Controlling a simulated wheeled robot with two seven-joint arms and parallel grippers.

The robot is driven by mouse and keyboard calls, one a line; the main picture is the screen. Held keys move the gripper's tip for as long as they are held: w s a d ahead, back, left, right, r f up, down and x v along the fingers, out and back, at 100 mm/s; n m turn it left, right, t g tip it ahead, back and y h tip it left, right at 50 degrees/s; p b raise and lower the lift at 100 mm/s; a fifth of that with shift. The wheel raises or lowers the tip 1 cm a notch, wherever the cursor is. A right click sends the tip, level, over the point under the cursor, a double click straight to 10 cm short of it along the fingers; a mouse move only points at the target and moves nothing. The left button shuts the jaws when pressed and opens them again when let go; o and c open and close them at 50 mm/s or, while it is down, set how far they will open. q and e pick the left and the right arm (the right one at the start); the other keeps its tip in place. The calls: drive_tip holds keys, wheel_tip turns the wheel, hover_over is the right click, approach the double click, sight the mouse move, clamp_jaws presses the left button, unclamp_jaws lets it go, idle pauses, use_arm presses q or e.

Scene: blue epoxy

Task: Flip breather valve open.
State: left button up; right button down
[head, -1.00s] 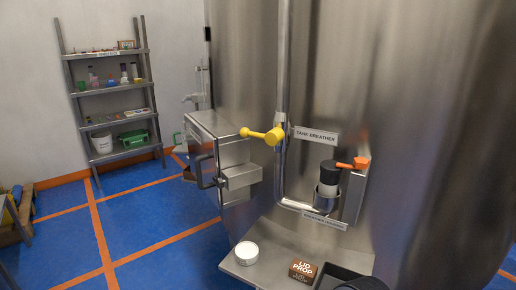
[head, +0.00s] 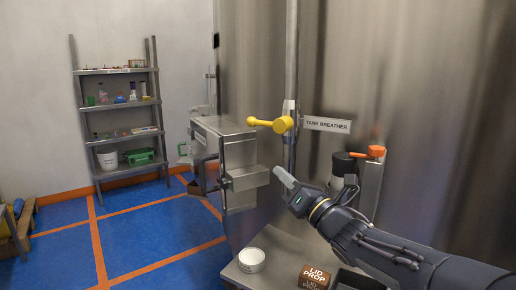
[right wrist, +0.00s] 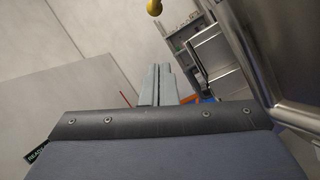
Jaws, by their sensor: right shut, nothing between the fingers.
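The breather valve has a yellow lever handle (head: 270,124) on the vertical steel pipe, beside the "TANK BREATHER" label (head: 327,124). In the head view the handle points left, roughly level, with its knob at the left end. Its yellow tip (right wrist: 154,7) also shows at the top edge of the right wrist view. My right gripper (head: 280,176) is shut and empty, below the yellow handle and apart from it, in front of the lower pipe. Its closed fingers (right wrist: 158,84) show in the right wrist view. My left gripper is not in view.
A steel box (head: 224,150) with a protruding block sits left of the pipe. An orange-handled fitting (head: 369,152) and black cap stand right, partly behind my right arm. Below, a ledge holds a white round tin (head: 251,260) and a "LID PROP" block (head: 314,277). A shelf rack (head: 118,110) stands far left.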

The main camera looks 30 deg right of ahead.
sight(269, 123)
drive_tip(key=shift+a+r+n, duration=0.1)
drive_tip(key=shift+n, duration=0.2)
drive_tip(key=r+p+x, duration=0.1)
drive_tip(key=p+x, duration=0.1)
drive_tip(key=x, duration=0.4)
drive_tip(key=d+r+p+x, duration=0.1)
drive_tip(key=p+x, duration=0.2)
drive_tip(key=x, duration=0.4)
drive_tip(key=shift+s+r, duration=0.25)
drive_tip(key=shift+s, duration=0.2)
drive_tip(key=shift+d, duration=0.1)
